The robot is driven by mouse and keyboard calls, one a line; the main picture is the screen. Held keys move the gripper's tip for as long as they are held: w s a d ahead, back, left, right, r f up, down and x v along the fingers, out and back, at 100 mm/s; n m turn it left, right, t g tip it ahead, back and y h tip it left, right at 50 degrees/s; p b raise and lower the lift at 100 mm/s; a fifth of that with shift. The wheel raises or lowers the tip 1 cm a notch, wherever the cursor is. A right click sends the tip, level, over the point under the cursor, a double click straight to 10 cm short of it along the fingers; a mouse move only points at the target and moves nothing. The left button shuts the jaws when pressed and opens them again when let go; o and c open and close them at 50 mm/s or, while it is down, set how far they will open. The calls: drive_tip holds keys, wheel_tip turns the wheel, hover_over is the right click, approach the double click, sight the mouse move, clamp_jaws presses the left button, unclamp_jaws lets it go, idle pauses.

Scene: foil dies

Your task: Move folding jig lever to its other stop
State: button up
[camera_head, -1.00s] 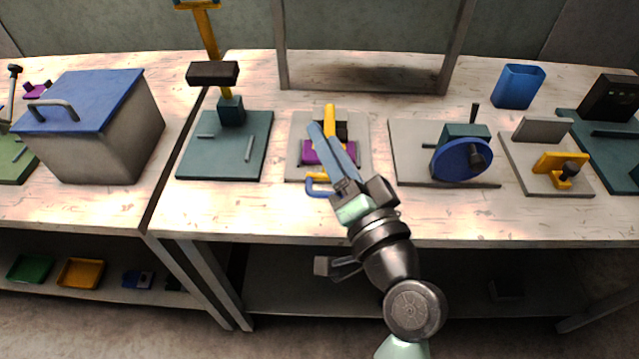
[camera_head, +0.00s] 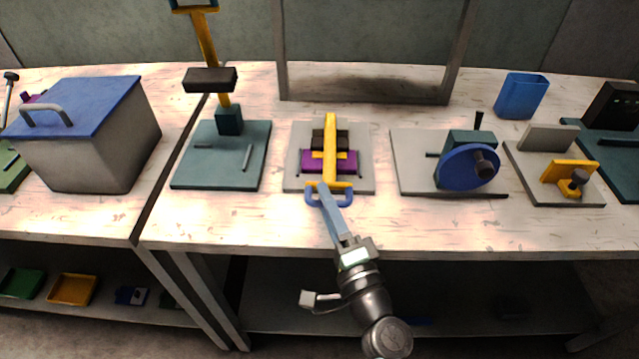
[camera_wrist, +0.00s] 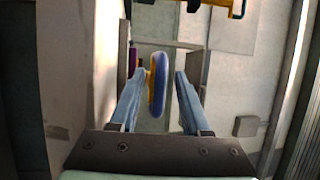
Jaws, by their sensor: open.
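The folding jig has a pale grey base (camera_head: 365,178) on the middle of the bench, with a purple block (camera_head: 345,163) and a dark block behind it. A yellow lever bar (camera_head: 330,135) runs from back to front over the blocks. A blue loop handle (camera_head: 346,201) is at its front end, near the base's front edge. My gripper (camera_head: 325,188) comes from the front and overlaps the handle. In the wrist view, the blue and yellow handle (camera_wrist: 158,88) shows between the two open blue fingers, with visible gaps on both sides.
Left is a teal-based fixture (camera_head: 215,175) with a tall yellow arm. Right is a grey plate with a blue wheel (camera_head: 466,168), then a yellow clamp (camera_head: 567,172). A grey frame (camera_head: 365,98) stands behind. The bench front is clear.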

sight(330, 157)
drive_tip(key=shift+x, duration=1.75)
clamp_jaws()
drive_tip(key=shift+r, duration=0.1)
drive_tip(key=shift+r, duration=0.25)
